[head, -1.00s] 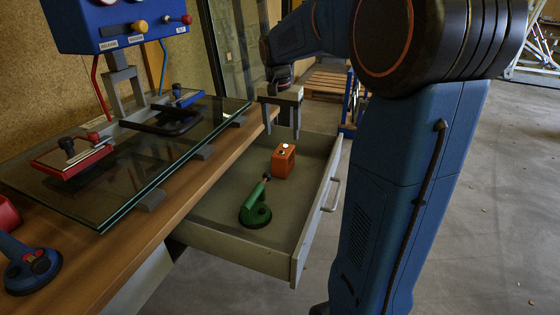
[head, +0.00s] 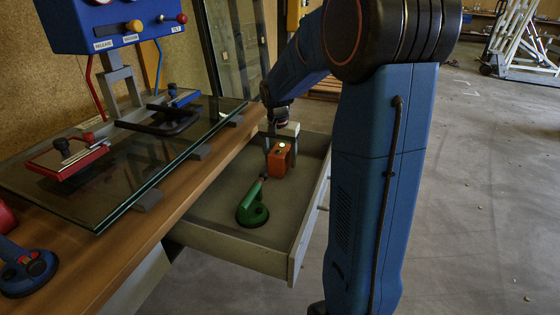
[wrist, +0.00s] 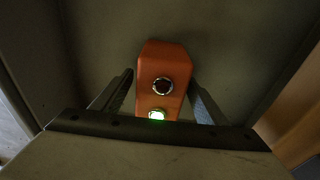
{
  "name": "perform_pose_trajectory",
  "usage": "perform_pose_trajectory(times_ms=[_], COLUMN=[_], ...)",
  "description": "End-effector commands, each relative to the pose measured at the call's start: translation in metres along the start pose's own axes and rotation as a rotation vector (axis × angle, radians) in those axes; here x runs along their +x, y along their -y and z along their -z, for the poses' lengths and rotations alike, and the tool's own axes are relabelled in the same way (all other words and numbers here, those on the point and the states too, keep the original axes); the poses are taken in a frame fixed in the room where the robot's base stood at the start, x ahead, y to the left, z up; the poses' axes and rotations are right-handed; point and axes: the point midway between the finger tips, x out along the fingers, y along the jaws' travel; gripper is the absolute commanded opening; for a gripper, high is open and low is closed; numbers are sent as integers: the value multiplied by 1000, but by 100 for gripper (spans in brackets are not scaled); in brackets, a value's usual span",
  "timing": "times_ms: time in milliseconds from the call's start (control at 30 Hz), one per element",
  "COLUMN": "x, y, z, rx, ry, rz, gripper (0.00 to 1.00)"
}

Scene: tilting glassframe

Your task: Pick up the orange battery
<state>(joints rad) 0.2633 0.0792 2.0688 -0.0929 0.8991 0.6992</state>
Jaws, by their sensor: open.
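The orange battery (head: 281,160) stands in the open drawer, towards its far end. In the wrist view the battery (wrist: 163,66) shows a dark round socket and a lit green button on its face. My gripper (head: 279,160) is lowered into the drawer at the battery. In the wrist view my gripper (wrist: 158,98) has its two fingers apart, one on each side of the battery's near part. The fingers do not look closed on it; the left one shows a gap, and the right one is close to its side.
A green tool (head: 252,208) with a round base lies in the drawer (head: 217,239), nearer than the battery. The drawer walls stand close around my gripper. The wooden bench (head: 150,228) with a glass pane (head: 120,175) is on the left.

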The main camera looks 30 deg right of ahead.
Motion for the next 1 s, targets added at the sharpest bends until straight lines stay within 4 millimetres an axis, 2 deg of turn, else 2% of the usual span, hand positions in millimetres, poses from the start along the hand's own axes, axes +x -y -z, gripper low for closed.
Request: perform_pose_trajectory(times_ms=[200, 867, 900, 1000], x=[15, 18, 18, 18], y=[0, 0, 0, 0], z=[0, -1, -1, -1], rx=[0, 0, 0, 0], ry=[0, 1, 1, 0], rz=[0, 0, 0, 0], gripper=[67, 67, 65, 41])
